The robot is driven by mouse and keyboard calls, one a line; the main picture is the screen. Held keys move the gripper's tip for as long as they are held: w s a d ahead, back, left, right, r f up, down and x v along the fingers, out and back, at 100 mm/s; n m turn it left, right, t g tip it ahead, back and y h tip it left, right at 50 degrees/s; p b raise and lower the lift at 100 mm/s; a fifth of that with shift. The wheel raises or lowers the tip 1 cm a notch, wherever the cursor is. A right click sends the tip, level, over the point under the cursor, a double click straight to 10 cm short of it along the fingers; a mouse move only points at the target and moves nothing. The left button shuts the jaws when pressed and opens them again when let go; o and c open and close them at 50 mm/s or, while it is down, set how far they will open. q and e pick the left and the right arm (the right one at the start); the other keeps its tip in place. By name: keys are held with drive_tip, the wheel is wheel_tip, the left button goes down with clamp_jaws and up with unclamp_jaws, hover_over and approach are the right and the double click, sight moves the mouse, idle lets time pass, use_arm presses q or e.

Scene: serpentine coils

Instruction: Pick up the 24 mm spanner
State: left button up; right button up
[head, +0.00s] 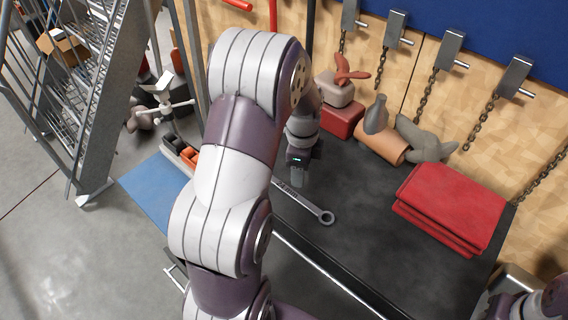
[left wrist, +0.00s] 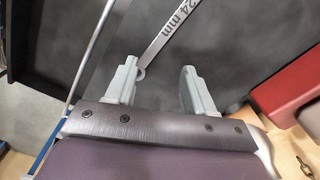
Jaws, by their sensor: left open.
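The 24 mm spanner (head: 304,203) is a grey metal wrench lying flat on the dark bench top, with a ring at its near right end. Its other end is partly hidden by my left arm. My left gripper (head: 299,176) is at the bench beside that end, pointing down. In the left wrist view, the spanner (left wrist: 172,34) shows its "24 mm" marking, and one end lies close to the left finger. The two fingers of the gripper (left wrist: 158,76) are apart with nothing held. Part of my right arm shows at the bottom right corner, its jaws unclear.
Folded red cloths (head: 450,205) lie on the bench to the right. A red box (head: 341,118), an orange-brown cylinder (head: 381,143) and a grey lumpy object (head: 426,141) stand along the back. Chains hang on the wooden wall. The bench top (head: 365,240) around the spanner's ring end is clear.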

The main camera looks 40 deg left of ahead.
use_arm(q)
drive_tip(key=a+r+m+p, duration=0.2)
drive_tip(key=a+m, duration=0.2)
drive_tip(key=a, duration=0.1)
drive_tip(key=m+p, duration=0.1)
drive_tip(key=p, duration=0.1)
hover_over(282, 185)
wheel_tip(282, 185, down, 7)
drive_tip(key=shift+w+d+r, duration=0.1)
drive_tip(key=f+p, duration=0.2)
drive_tip(key=shift+s+f, duration=0.35)
drive_tip(key=shift+s, duration=0.05)
drive_tip(key=f, duration=0.4)
drive_tip(key=shift+w+a+p, duration=0.25)
drive_tip(key=shift+w+p, duration=0.15)
drive_tip(key=shift+r, duration=0.1)
use_arm(e)
wheel_tip(282, 185, up, 9)
drive_tip(key=shift+s+f, duration=0.2)
drive_tip(key=shift+s, duration=0.15)
use_arm(q)
drive_tip(key=shift+s+d, duration=0.1)
drive_tip(key=shift+s, duration=0.05)
drive_tip(key=c, duration=0.5)
drive_tip(key=shift+r, duration=0.1)
clamp_jaws()
use_arm(e)
drive_tip(key=shift+s+d, duration=0.1)
drive_tip(key=shift+d, duration=0.05)
